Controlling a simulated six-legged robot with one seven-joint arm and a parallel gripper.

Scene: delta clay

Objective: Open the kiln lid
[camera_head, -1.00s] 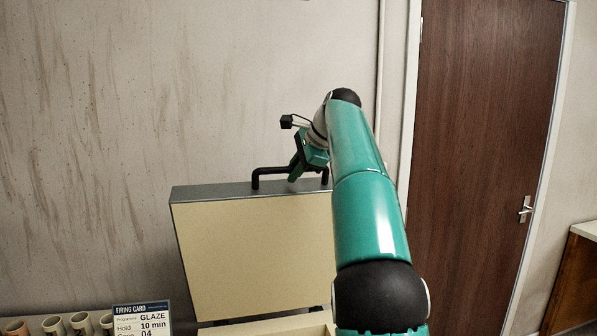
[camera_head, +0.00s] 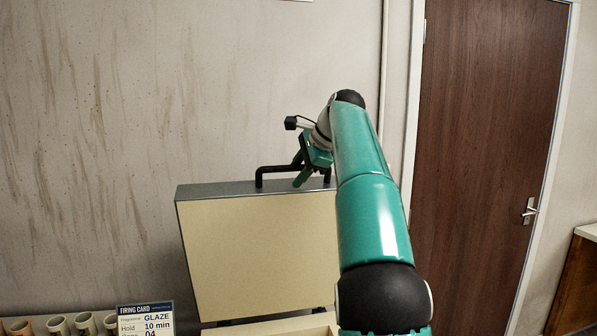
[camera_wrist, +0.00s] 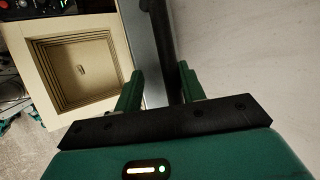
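The kiln lid (camera_head: 258,255) stands raised, near upright, with its cream inner face towards me. Its black bar handle (camera_head: 275,168) is at the top edge. My gripper (camera_head: 302,176) is at the right part of the handle. In the wrist view, the handle bar (camera_wrist: 161,35) runs between the two green fingers of my gripper (camera_wrist: 161,69). The fingers are apart, with a visible gap on the left side of the bar. The kiln body (camera_head: 270,328) shows below the lid. Its stepped, open chamber (camera_wrist: 80,72) shows in the wrist view.
A firing card (camera_head: 146,320) stands at the lower left, beside several cups (camera_head: 58,325). A plain wall (camera_head: 90,130) is behind the lid. A brown door (camera_head: 480,150) is at the right, with a counter (camera_head: 580,280) at the far right edge.

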